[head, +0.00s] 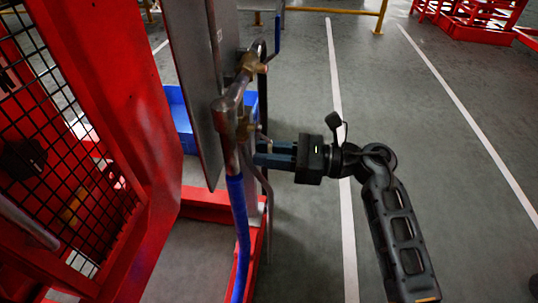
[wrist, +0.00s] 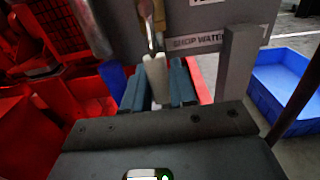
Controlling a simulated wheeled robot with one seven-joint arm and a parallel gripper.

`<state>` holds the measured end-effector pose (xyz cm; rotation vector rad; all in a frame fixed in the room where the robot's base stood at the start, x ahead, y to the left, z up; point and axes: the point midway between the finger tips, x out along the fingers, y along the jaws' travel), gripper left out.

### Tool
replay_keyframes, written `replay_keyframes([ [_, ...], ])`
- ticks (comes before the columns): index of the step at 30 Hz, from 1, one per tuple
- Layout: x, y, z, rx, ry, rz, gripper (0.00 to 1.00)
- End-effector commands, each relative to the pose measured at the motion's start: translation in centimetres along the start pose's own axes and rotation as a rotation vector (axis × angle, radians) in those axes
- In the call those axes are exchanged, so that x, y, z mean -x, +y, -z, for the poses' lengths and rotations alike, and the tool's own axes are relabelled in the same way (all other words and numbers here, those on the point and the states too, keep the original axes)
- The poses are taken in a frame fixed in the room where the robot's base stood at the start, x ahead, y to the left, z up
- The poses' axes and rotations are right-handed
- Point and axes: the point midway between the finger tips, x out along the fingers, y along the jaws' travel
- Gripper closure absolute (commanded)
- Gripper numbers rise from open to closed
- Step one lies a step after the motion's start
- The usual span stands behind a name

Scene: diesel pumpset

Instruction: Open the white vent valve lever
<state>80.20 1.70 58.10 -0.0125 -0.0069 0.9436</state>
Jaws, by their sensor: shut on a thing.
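The white vent valve lever (wrist: 157,76) stands between the two blue-grey fingers of my gripper (wrist: 156,92) in the wrist view. My gripper is shut on it; the fingers hide its lower part. In the head view my gripper (head: 262,154) reaches in from the right to the pipework, and the lever is mostly hidden by the fingers. A brass valve body (head: 246,126) sits on the pipe just above the fingertips. Brass fittings also show above the lever in the wrist view.
A grey panel (head: 193,80) with lettering stands behind the pipe. A blue hose (head: 237,225) hangs below it. The red mesh frame (head: 120,120) fills the left. A blue bin (wrist: 285,85) lies beyond.

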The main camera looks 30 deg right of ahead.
Motion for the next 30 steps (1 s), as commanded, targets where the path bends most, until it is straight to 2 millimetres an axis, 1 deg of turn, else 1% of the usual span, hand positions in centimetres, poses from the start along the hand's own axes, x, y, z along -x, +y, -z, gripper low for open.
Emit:
replay_keyframes([
  [9,0.1,-0.1,0.1,0.003,0.003,0.004,1.0],
  [10,0.1,-0.1,0.1,0.003,0.003,0.004,0.71],
  [15,0.1,-0.1,0.1,0.002,0.002,0.003,0.55],
  [16,0.1,-0.1,0.1,0.002,0.002,0.003,0.53],
  [24,0.3,-0.1,0.0,0.001,0.001,0.003,0.53],
  [26,0.8,-0.1,-0.1,0.001,0.002,0.004,0.53],
  [30,2.8,-0.1,-0.1,0.0,0.002,0.005,0.53],
])
